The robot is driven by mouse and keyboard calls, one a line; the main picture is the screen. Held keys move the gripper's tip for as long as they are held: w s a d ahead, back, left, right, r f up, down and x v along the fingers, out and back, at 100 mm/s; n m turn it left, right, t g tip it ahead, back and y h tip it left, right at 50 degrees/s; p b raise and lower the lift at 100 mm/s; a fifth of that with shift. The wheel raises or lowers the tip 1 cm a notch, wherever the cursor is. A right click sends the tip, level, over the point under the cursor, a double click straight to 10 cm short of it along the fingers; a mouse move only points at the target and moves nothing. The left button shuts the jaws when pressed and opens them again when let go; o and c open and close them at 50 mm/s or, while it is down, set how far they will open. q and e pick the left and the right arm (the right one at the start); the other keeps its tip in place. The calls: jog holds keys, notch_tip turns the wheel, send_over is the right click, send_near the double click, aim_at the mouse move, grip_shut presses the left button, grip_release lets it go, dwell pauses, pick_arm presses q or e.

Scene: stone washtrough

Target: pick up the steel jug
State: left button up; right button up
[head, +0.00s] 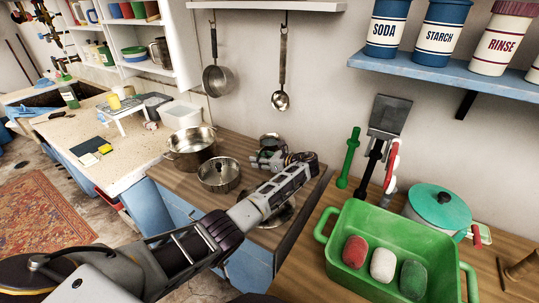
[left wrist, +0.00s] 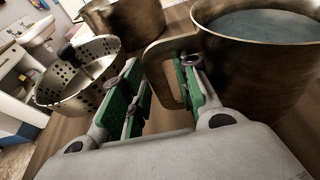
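The steel jug (head: 270,141) stands on the wooden counter in the head view, partly hidden behind my left gripper (head: 268,161). In the left wrist view the jug (left wrist: 265,65) is large at the right, upright, with a greyish surface inside its rim. Its loop handle (left wrist: 157,62) points toward my left gripper (left wrist: 160,92). The green-padded fingers are apart, one on each side of the handle, and a gap shows between them. I cannot tell whether either pad touches the handle. My right gripper is not in view.
A green tub (head: 345,235) holding several coloured pieces is at the front right. A ladle (head: 281,98) and a saucepan (head: 218,80) hang on the wall behind.

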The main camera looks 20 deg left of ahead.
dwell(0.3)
pick_arm(q)
grip_shut()
dwell(0.3)
jog(key=shift+w+r, duration=0.1)
